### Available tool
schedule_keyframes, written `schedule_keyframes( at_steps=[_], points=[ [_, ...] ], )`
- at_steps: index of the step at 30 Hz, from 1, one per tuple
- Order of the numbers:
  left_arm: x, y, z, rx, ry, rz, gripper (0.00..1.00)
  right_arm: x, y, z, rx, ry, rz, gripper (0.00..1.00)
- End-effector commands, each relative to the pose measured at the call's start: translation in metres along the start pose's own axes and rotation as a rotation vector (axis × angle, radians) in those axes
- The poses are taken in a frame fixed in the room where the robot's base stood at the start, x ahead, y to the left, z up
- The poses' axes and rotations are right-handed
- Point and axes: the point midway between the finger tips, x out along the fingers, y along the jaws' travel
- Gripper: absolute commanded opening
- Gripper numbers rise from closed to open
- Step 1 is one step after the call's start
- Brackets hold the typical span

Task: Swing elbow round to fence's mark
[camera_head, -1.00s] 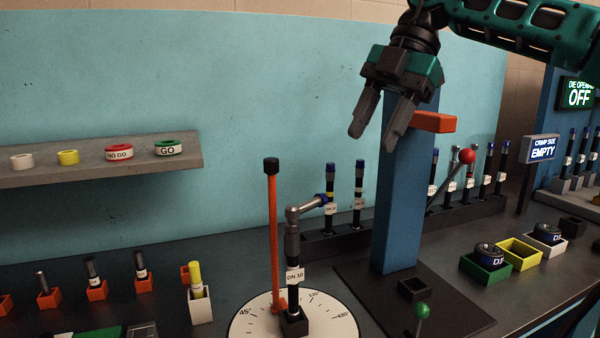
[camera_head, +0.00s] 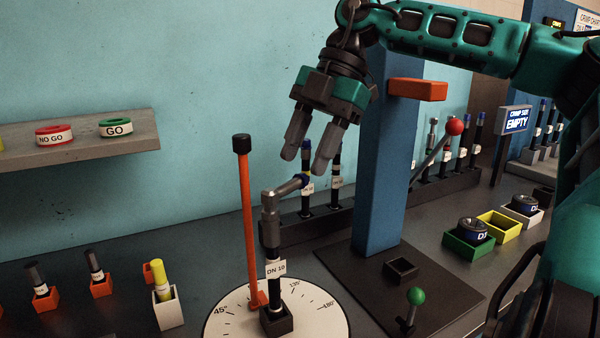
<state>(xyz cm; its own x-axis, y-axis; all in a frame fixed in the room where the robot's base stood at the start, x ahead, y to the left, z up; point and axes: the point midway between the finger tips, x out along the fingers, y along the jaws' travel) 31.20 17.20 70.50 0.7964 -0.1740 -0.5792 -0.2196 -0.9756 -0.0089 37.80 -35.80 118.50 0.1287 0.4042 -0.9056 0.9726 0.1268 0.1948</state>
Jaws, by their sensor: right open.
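The grey metal elbow (camera_head: 270,205) sits on top of an upright hose tagged DN 10 (camera_head: 276,269). The hose stands in a black socket on a white round dial (camera_head: 228,322) with angle marks. The orange fence (camera_head: 248,220), a post with a black cap, rises from the dial just left and behind the hose. My right gripper (camera_head: 305,164) is open and empty, its fingers pointing down above and behind the elbow's blue tip in the picture. My left gripper does not show.
A blue column (camera_head: 385,170) with an orange bracket (camera_head: 417,90) and a red-knobbed lever (camera_head: 454,127) stands right of the dial. A rack (camera_head: 330,215) of hoses is behind. Left are a shelf with GO (camera_head: 115,128) and NO GO rings and orange holders.

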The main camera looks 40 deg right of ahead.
Motion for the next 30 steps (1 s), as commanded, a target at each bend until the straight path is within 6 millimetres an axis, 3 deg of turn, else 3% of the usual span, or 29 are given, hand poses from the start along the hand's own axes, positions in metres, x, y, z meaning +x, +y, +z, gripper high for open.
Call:
schedule_keyframes(
  at_steps=[6, 17, 30],
  points=[
    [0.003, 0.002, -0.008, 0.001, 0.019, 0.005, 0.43, 0.026, 0.0, 0.0, -0.001, 0.001, -0.001, 0.45],
    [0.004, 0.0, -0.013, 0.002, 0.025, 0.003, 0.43, 0.03, 0.0, 0.0, 0.0, 0.0, 0.001, 0.45],
    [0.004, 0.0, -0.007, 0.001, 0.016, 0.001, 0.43, 0.03, 0.0, 0.0, 0.0, 0.0, 0.0, 0.05]
  ],
)
